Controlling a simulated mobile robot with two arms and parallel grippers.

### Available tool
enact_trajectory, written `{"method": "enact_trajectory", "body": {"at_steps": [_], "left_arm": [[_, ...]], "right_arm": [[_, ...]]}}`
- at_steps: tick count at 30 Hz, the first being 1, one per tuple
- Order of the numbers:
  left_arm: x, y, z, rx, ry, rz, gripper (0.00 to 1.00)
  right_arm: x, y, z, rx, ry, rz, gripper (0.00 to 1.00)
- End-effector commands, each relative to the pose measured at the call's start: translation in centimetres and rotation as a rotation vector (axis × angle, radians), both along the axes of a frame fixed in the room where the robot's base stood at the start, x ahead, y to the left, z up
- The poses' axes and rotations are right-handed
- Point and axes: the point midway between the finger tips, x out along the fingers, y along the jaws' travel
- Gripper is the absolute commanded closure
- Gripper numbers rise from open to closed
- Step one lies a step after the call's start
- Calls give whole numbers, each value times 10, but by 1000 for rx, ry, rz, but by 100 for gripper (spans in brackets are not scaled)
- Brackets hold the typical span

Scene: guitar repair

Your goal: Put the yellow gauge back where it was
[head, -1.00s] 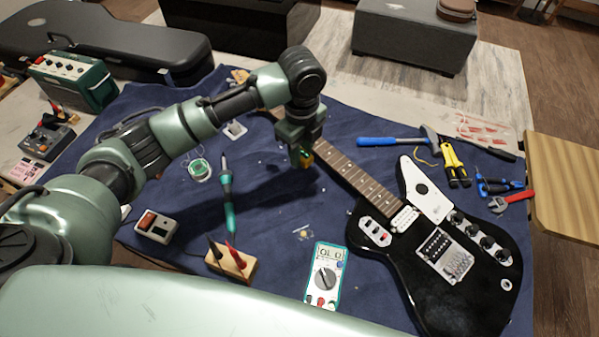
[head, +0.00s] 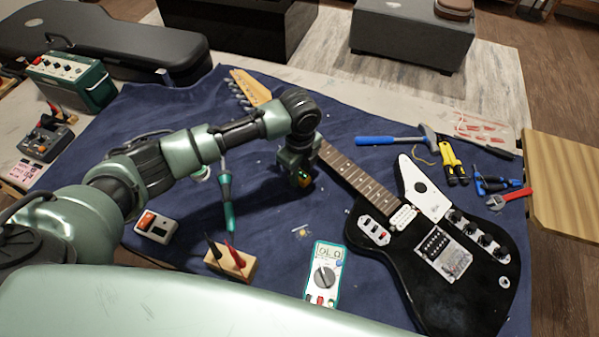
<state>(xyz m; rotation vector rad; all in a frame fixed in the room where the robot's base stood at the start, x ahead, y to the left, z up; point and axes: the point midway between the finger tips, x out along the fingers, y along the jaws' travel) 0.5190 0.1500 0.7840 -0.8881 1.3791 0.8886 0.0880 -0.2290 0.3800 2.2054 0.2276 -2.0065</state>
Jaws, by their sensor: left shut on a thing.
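My left gripper (head: 302,181) points down over the blue mat, just left of the guitar neck. It is shut on the yellow gauge (head: 305,182), of which only a small yellow-orange bit shows between the fingers. The rest of the gauge is hidden by the gripper. I cannot tell whether the gauge touches the mat. My right gripper is not in view.
A black electric guitar (head: 456,290) lies at the right, its neck running up left behind my gripper. A multimeter (head: 325,273), a wooden block with probes (head: 231,262) and a green-handled tool (head: 228,200) lie nearby.

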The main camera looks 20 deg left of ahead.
Motion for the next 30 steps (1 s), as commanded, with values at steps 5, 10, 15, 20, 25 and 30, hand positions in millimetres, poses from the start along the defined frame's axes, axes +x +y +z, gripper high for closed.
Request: {"method": "enact_trajectory", "body": {"at_steps": [5,10,15,20,25,30], "left_arm": [[0,0,-2,0,1,0,64],[0,0,-2,0,1,0,64],[0,0,6,-2,-1,0,64],[1,0,32,-2,-4,-1,64],[1,0,70,-2,-5,0,64],[1,-1,101,-1,-2,0,64]], "right_arm": [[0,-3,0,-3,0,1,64],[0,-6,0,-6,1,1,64],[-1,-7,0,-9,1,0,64],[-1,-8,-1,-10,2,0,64],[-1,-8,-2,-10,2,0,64],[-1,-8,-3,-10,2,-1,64]]}}
